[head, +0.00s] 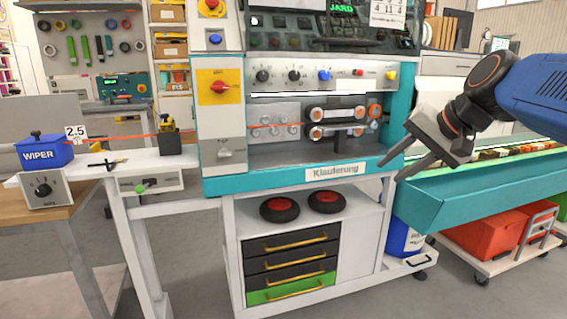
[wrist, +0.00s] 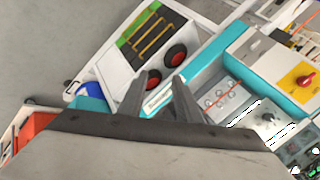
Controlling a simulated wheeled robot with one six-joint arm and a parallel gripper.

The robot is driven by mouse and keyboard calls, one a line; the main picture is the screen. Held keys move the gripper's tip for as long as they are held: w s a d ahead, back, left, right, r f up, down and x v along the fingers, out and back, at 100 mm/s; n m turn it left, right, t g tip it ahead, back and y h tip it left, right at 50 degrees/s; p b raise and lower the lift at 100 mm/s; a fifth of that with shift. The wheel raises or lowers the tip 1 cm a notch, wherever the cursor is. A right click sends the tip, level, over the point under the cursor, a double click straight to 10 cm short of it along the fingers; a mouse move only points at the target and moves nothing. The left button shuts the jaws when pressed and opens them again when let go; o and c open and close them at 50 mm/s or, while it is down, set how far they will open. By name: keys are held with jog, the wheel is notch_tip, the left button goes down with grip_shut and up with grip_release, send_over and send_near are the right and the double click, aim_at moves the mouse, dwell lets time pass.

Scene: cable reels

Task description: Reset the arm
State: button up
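My gripper (head: 390,168) hangs in the air at the right of the head view, in front of the right end of the teal machine (head: 290,183) labelled "Klauderung". Its two grey fingers point down and left, with a gap between them and nothing held. The wrist view also shows my gripper (wrist: 158,95), its two fingers apart and empty over the floor and machine front. My blue arm comes in from the right edge of the head view.
A white cabinet with dark drawers (head: 290,265) and two red-black wheels (head: 280,209) stands under the machine. A blue WIPER box (head: 44,152) sits at left. A long teal trough (head: 490,195) runs right, above red bins (head: 488,232) on a wheeled cart. Grey floor is open in front.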

jog(key=s+d+f+n+g+h, duration=0.1)
jog(key=s+d+f+n+h, duration=0.1)
jog(key=s+f, duration=0.8)
jog(key=s+d+f+n+g+h, duration=0.1)
jog(key=s+f+n, duration=0.3)
jog(key=s+f, duration=0.7)
notch_tip(320, 180, down, 4)
jog(key=shift+d+f+h, duration=0.25)
jog(key=shift+d+h, duration=0.15)
jog(key=shift+h, duration=0.3)
dwell(0.8)
